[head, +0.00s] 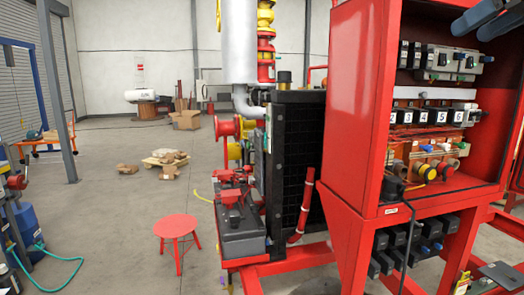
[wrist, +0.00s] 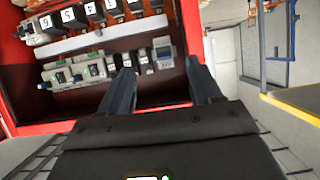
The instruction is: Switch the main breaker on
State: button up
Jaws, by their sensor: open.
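The open red cabinet (head: 350,85) holds an upper row of breakers (head: 432,58) with dark and light-grey bodies. The wrist view shows the cabinet upside down. My gripper (head: 469,31) is open and empty at the top right of the head view. In the wrist view its fingers (wrist: 160,62) point at that row, apart from it as far as I can see, with the grey device between the fingertips.
A row of larger numbered breakers (head: 430,116) sits on the shelf below, with coloured round parts (head: 426,172) under it. The cabinet's red side walls bound the opening. A red stool (head: 176,227) and black radiator (head: 295,140) stand left.

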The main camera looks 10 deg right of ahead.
jog(key=w+a+f+m+t+y, duration=0.1)
jog(key=w+a+f, duration=0.2)
jog(key=f, duration=0.8)
jog(key=w+a+f+m+t, duration=0.1)
jog(key=w+a+f, duration=0.15)
jog(key=f, duration=0.85)
jog(key=s+a+f+m+h, duration=0.1)
jog(key=s+a+f, duration=0.15)
jog(key=f, duration=0.45)
jog(key=s+a+f+m, duration=0.1)
jog(key=s+a+f, duration=0.15)
jog(key=f, duration=0.45)
jog(key=s+a+f+m+h, duration=0.1)
jog(key=a+f, duration=0.3)
jog(key=f, duration=0.4)
jog(key=s+a+f, duration=0.4)
jog(key=s+f, duration=0.1)
jog(key=s, duration=0.5)
jog(key=s+a+f, duration=0.3)
jog(key=s+f, duration=0.3)
jog(key=s, duration=0.3)
jog(key=s+a+r+n, duration=0.2)
jog(key=s, duration=0.8)
jog(key=s+a+r+n, duration=0.2)
jog(key=s+r, duration=0.1)
jog(key=s, duration=0.8)
jog(key=shift+s+n, duration=0.15)
jog(key=shift+n, duration=0.25)
jog(key=shift+r, duration=0.1)
